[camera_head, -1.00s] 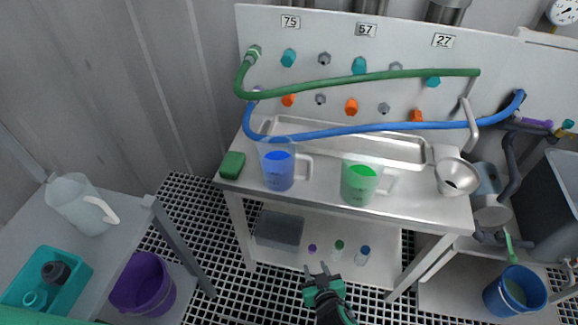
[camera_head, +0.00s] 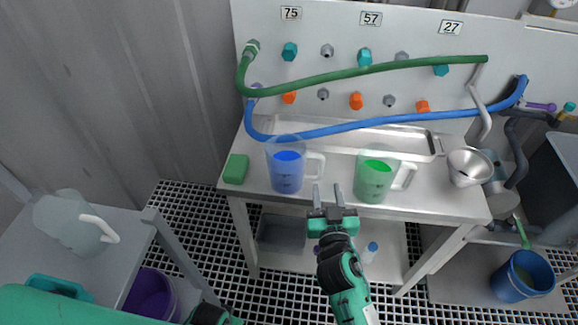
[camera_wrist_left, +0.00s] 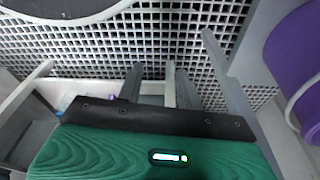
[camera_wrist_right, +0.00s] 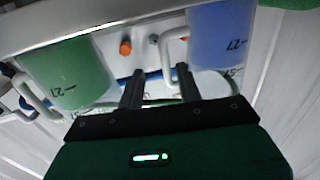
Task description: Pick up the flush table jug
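A clear, pale jug (camera_head: 66,222) with a white handle on its right stands on the grey side table (camera_head: 35,277) at the left. A clear jug with blue liquid (camera_head: 287,172) and one with green liquid (camera_head: 374,177) stand on the bench (camera_head: 330,205). The frames do not show which one is the flush table jug. My right gripper (camera_head: 328,190) is open and empty at the bench's front edge, between these two jugs; its spread fingers show in the right wrist view (camera_wrist_right: 160,74). My left gripper (camera_wrist_left: 153,78) is open and empty over the floor grating, in the left wrist view.
A green sponge (camera_head: 235,169) lies left of the blue jug. A metal bowl (camera_head: 468,167) is right of the green jug. Green and blue hoses cross the panel behind. A purple bucket (camera_head: 150,294) and a teal tray (camera_head: 52,291) are at lower left.

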